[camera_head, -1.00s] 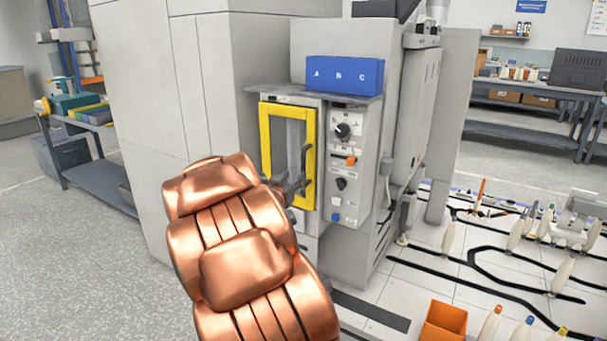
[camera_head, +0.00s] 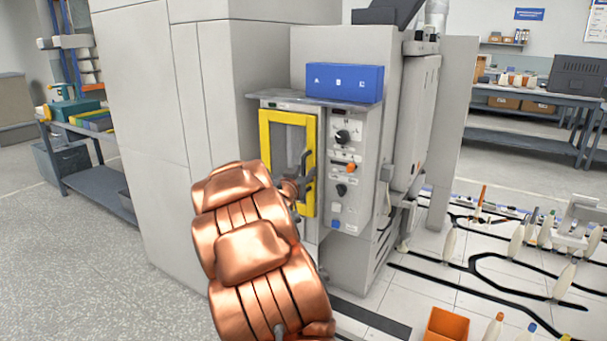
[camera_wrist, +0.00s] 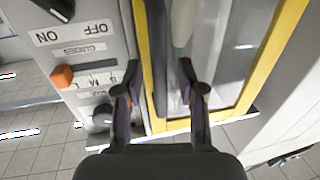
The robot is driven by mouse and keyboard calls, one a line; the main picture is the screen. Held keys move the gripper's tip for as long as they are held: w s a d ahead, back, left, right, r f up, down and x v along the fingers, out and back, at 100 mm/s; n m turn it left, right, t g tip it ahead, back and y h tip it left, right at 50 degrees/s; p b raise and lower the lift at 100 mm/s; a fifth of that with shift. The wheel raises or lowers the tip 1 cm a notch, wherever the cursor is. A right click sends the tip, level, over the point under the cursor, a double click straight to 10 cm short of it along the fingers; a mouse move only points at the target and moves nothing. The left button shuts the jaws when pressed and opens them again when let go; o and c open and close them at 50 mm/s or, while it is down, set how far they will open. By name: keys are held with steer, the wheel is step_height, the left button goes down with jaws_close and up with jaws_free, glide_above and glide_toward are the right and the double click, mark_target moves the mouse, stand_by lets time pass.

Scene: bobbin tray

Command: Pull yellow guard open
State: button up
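The yellow guard (camera_head: 277,115) is a yellow-framed clear door on the front of the grey machine, and it looks closed. Its dark vertical handle (camera_head: 306,160) is on the door's right side, partly hidden by my gripper and arm. The dark handle (camera_wrist: 159,65) stands between my gripper's two fingers. My gripper (camera_wrist: 159,72) is open, with a visible gap on either side of the handle. The contact depth is hard to judge.
A control panel (camera_head: 345,175) with knobs and an orange switch is right of the guard. A blue box (camera_head: 345,82) sits on the ledge above. A tall grey cabinet (camera_head: 160,110) stands left. An orange bin (camera_head: 446,325) and several bobbins are at lower right.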

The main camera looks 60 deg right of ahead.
jaws_close()
stand_by(0.6)
